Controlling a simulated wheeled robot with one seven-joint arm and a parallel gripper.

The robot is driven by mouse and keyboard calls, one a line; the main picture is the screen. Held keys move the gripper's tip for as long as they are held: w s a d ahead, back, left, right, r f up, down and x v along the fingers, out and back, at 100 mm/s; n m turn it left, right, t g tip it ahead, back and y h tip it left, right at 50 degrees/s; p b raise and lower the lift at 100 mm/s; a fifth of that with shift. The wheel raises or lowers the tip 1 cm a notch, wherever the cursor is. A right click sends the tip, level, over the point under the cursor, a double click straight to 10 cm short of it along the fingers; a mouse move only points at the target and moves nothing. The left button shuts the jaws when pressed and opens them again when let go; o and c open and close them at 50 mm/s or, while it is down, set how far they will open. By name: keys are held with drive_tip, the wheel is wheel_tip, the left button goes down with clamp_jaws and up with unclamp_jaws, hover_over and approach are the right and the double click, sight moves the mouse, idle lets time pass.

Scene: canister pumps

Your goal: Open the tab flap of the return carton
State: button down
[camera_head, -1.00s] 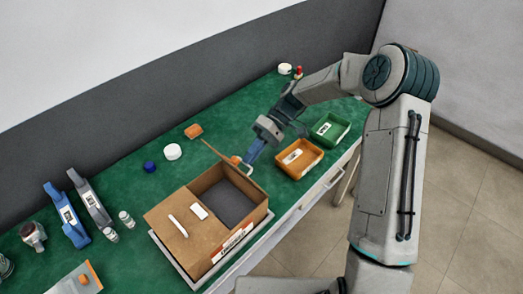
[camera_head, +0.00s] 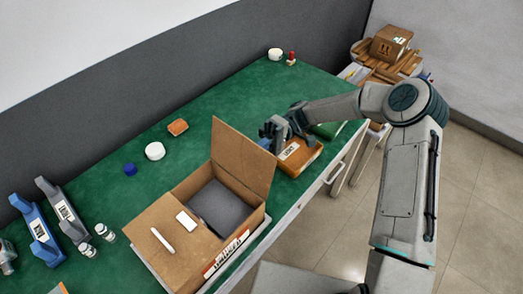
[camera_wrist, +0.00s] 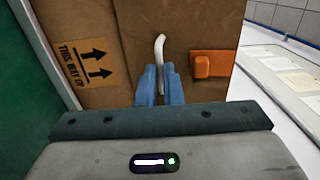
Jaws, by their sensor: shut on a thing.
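The brown return carton (camera_head: 205,262) stands on a tray at the table's front edge. One flap (camera_head: 245,158) stands raised on its right side, inner face toward the head camera. The other flap (camera_head: 168,225) lies flat, with a white handle (camera_head: 162,240) on it. In the wrist view, the raised flap's outer side carries a white curved pull (camera_wrist: 160,48) and an orange tab (camera_wrist: 213,65). My gripper (camera_wrist: 159,84) is shut on the white pull, close to the flap. In the head view, the fingers are partly hidden behind the flap.
An orange bin (camera_head: 301,157) and a green bin (camera_head: 327,130) stand right of the carton, by my gripper. A white round lid (camera_head: 155,151), a blue cap (camera_head: 130,169) and an orange piece (camera_head: 178,127) lie behind.

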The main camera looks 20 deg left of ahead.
idle(0.4)
drive_tip(key=c, duration=1.6)
unclamp_jaws()
drive_tip(key=shift+o, duration=0.2)
drive_tip(key=b+v, duration=0.3)
drive_tip(key=v, duration=1)
drive_tip(key=shift+w+d, duration=0.2)
drive_tip(key=shift+w, duration=0.1)
drive_tip(key=shift+f, duration=0.1)
